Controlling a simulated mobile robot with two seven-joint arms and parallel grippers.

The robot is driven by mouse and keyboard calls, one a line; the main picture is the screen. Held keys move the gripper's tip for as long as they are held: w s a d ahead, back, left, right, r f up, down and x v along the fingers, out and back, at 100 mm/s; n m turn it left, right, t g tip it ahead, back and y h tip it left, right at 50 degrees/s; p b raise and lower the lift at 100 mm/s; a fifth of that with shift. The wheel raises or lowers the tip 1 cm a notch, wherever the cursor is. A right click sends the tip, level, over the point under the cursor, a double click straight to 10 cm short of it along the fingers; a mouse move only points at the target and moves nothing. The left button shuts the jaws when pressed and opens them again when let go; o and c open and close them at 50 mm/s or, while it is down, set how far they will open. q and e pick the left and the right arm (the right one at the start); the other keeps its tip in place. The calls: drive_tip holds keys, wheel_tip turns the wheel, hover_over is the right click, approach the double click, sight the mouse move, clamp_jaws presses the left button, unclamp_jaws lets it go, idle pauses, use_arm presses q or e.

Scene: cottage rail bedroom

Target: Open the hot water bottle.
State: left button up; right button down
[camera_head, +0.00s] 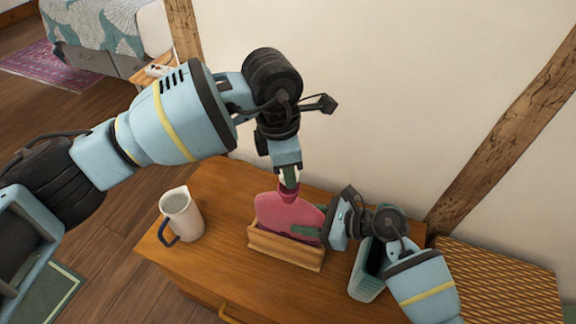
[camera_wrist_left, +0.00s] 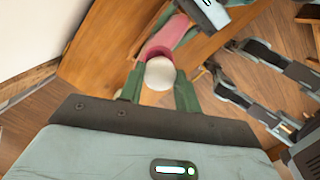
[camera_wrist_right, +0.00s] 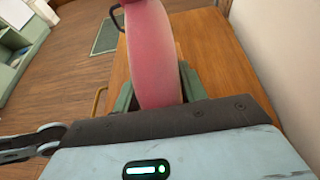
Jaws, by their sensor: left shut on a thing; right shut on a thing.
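The pink hot water bottle (camera_head: 278,214) stands upright in a low wooden holder (camera_head: 284,250) on the wooden chest top. My left gripper (camera_head: 289,177) points down at its neck from above. In the left wrist view its green fingers are shut on a round white stopper (camera_wrist_left: 160,74), right at the bottle's pink mouth; I cannot tell whether the stopper is seated or loose. My right gripper (camera_head: 308,232) comes from the right and is shut on the bottle's body, which also shows between its fingers in the right wrist view (camera_wrist_right: 153,55).
A white jug (camera_head: 181,214) with a blue handle stands at the chest's left. A pale green basket (camera_head: 367,275) stands close under my right arm. A woven-topped piece (camera_head: 500,285) is at the right. The wall is close behind. The chest's front left is clear.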

use_arm(q)
drive_tip(key=shift+r, duration=1.95)
use_arm(e)
drive_tip(key=c, duration=0.7)
unclamp_jaws()
use_arm(q)
drive_tip(key=shift+f, duration=0.1)
use_arm(e)
drive_tip(key=v, duration=1.2)
